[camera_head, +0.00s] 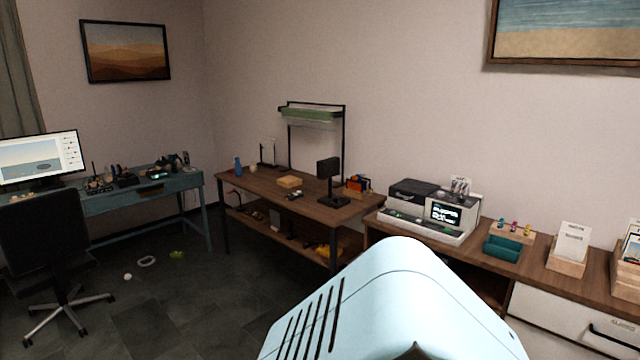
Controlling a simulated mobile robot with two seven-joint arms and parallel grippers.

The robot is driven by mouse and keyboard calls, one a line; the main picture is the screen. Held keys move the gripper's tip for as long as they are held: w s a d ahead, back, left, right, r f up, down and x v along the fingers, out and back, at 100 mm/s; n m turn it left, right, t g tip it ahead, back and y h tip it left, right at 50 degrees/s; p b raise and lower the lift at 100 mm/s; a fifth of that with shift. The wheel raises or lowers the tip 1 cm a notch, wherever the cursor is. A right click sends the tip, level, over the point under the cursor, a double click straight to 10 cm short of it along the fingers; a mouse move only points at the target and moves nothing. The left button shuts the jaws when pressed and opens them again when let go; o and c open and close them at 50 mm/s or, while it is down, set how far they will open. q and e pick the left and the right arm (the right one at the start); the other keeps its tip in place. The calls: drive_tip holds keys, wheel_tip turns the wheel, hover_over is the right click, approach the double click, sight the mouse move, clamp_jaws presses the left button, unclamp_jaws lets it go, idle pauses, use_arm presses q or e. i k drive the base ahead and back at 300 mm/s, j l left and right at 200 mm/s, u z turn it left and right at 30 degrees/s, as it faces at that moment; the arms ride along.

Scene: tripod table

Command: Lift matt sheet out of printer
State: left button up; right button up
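A printer (450,212) in black and light grey, with a small lit screen on its front, stands on the wooden cabinet top right of centre. A light tray or base edge runs along its front. A small light sheet or card with dark print (460,185) stands upright at the printer's back right; I cannot tell whether it is the matt sheet or whether it is in the printer. Neither of my grippers is in view. A large pale blue part, which looks like my own body, covers the bottom centre and hides part of the cabinet front.
A green tray (502,248) and a wooden block with small coloured items (513,230) stand right of the printer. A card stand (570,246) is farther right. A wooden workbench (285,196), a blue desk (140,195) and an office chair (45,235) are left. Dark floor between is mostly open.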

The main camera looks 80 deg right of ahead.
sight(459, 185)
drive_tip(key=z, duration=3.45)
drive_tip(key=u, duration=0.45)
drive_tip(key=i+l+u, duration=0.25)
drive_tip(key=i+u, duration=0.15)
drive_tip(key=i+l+u, duration=0.45)
drive_tip(key=i+l, duration=0.25)
drive_tip(key=i+l+u, duration=0.1)
drive_tip(key=i+l, duration=0.2)
drive_tip(key=l, duration=0.25)
drive_tip(key=i+l, duration=0.5)
drive_tip(key=l, duration=0.25)
drive_tip(key=i+l, duration=0.2)
drive_tip(key=l, duration=0.15)
